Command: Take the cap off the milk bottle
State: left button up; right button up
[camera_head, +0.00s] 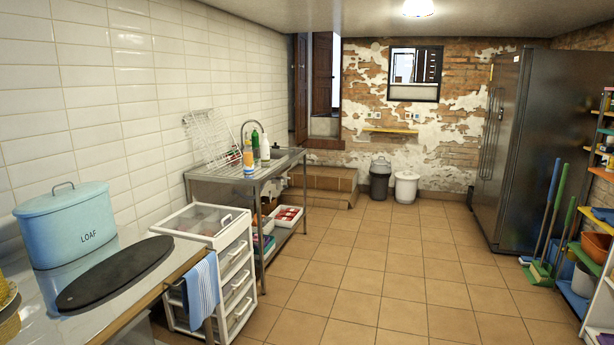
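I cannot pick out a milk bottle for certain. Several bottles stand together on the metal sink unit (228,174) in the middle distance. One is white and orange (248,162), one is green (256,148), and one is whitish (265,150). They are too small to tell what they hold or how their caps sit. Neither of my grippers is in view.
A counter (40,297) at the near left holds a blue LOAF bin (68,222) and a dark oval board (115,270). A white drawer unit (240,262) stands beyond it. Tiled floor (370,270) is open ahead. A fridge (517,140) and brooms (546,215) stand right.

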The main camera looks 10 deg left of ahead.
aim_at(265, 150)
jog(key=i, duration=4.25)
jog(key=i+j+u, duration=0.1)
jog(key=i+u, duration=0.65)
jog(key=i, duration=0.2)
jog(key=i+l+u, duration=0.25)
jog(key=i+u, duration=0.15)
jog(key=i+l+u, duration=0.35)
jog(key=i, duration=0.15)
